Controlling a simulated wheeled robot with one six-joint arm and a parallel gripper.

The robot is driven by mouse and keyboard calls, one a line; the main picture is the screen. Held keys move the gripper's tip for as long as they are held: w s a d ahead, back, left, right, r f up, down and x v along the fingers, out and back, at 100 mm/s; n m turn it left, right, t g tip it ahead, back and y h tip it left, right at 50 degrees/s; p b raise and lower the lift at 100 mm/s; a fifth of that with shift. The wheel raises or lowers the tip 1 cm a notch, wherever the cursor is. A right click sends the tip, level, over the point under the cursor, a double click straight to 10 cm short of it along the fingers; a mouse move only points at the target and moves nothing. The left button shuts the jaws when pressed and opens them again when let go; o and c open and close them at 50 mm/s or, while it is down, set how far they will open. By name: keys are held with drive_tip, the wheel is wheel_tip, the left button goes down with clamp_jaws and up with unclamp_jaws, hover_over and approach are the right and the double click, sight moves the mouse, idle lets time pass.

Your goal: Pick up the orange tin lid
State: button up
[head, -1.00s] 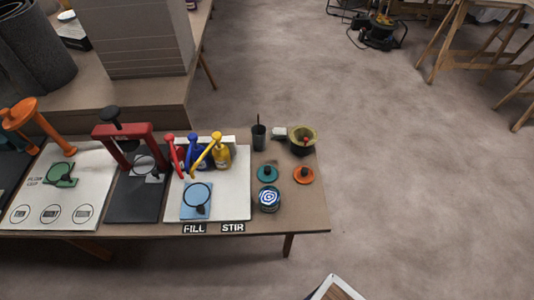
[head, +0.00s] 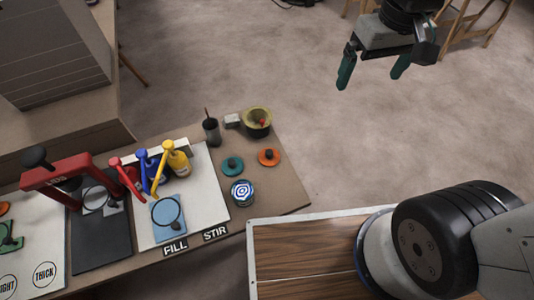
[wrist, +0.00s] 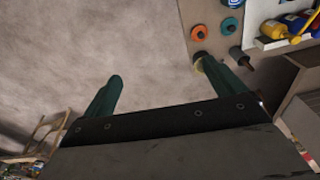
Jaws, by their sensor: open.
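The orange tin lid (head: 269,157) lies flat near the right end of the bench, with a dark knob on top. It also shows in the wrist view (wrist: 199,33), near the top edge. My gripper (head: 374,78) is open and empty, high over the floor to the right of the bench, apart from the lid. Its two teal fingers show spread in the wrist view (wrist: 170,82). A teal lid (head: 232,167) with a dark knob lies left of the orange one.
A blue-and-white patterned tin (head: 242,193), an olive pot (head: 257,122) and a dark cup (head: 211,131) stand close by on the bench (head: 285,190). Colored bottles (head: 178,160) stand on a white board further left. Open floor lies right of the bench.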

drive_tip(key=w+a+f+n, duration=0.2)
drive_tip(key=w+a+f, duration=0.45)
drive_tip(key=f, duration=0.25)
drive_tip(key=n+g, duration=0.1)
drive_tip(key=n, duration=0.3)
hover_over(269, 152)
drive_tip(key=f, duration=2.3)
drive_tip(key=shift+w+d+f, duration=0.15)
drive_tip(key=shift+w+d, duration=0.15)
drive_tip(key=shift+d, duration=0.05)
drive_tip(key=f, duration=0.7)
drive_tip(key=shift+s+a, duration=0.3)
drive_tip(key=shift+f, duration=0.7)
drive_tip(key=c, duration=1)
